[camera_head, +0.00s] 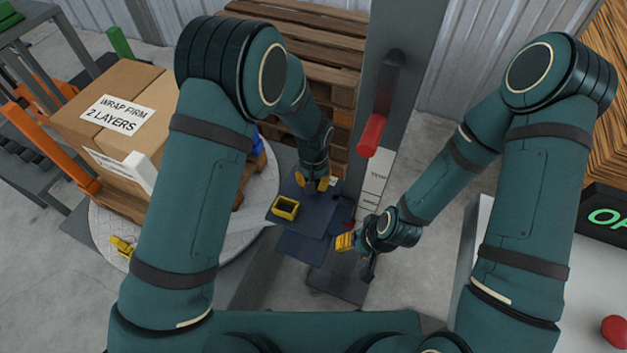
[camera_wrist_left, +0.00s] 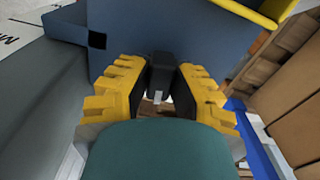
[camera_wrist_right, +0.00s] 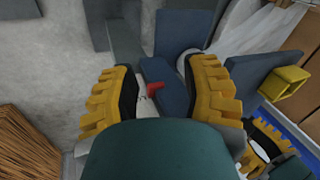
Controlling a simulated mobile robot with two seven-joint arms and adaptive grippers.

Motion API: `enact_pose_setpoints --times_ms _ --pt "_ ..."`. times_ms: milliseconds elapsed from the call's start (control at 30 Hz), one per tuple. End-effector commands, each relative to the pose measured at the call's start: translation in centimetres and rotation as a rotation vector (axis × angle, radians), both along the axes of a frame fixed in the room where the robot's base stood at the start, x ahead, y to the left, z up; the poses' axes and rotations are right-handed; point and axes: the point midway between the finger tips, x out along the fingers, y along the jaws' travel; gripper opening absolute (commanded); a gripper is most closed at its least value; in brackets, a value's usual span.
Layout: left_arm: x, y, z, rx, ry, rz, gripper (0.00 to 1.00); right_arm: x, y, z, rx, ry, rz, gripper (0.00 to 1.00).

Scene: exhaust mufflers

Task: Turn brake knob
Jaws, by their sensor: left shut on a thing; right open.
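My left gripper (camera_head: 318,183) is shut on a small black block-like part (camera_wrist_left: 160,75). In the left wrist view this part stands between the yellow-padded fingers, against a blue-grey body (camera_wrist_left: 190,42). I cannot tell whether it is the brake knob. My right gripper (camera_head: 357,257) is open and empty beside the foot of the grey mast. A small red knob (camera_wrist_right: 155,90) shows between its spread fingers in the right wrist view, next to a blue-grey block (camera_wrist_right: 165,85) and apart from the fingers. In the head view the left gripper's fingertips are partly hidden.
A yellow square frame (camera_head: 285,209) sits on the blue-grey carriage. The grey mast (camera_head: 385,100) carries a large red-tipped handle (camera_head: 371,135). A carton (camera_head: 110,110) stands on a pallet over the round turntable (camera_head: 95,215) at left. A white-topped surface (camera_head: 540,290) lies at right.

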Motion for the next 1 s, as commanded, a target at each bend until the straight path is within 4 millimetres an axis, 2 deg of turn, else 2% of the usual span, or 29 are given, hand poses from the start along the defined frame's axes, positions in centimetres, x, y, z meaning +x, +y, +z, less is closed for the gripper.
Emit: enact_pose_setpoints --times_ms 300,833,867,900,933,1000 --pt "-0.17 0.03 -0.18 0.0 0.005 -0.126 0.0 0.02 0.0 -0.07 0.0 0.0 0.0 0.46" --pt "-0.2 0.03 -0.19 0.002 0.006 -0.151 0.0 0.03 -0.01 -0.07 0.0 -0.001 0.0 0.46" --pt "-0.2 0.04 -0.19 0.002 0.006 -0.15 0.31 0.03 -0.01 -0.07 0.0 -0.001 0.0 0.46" --pt "-0.19 0.04 -0.18 0.001 0.005 -0.15 0.45 0.03 -0.01 -0.07 0.0 -0.001 0.0 0.46" --pt "-0.18 0.03 -0.17 0.001 0.005 -0.15 0.53 0.03 -0.01 -0.07 0.0 -0.001 0.0 0.46" --pt "-0.14 0.02 -0.14 0.001 0.004 -0.15 0.53 0.03 0.0 -0.07 0.0 -0.001 0.0 0.46"
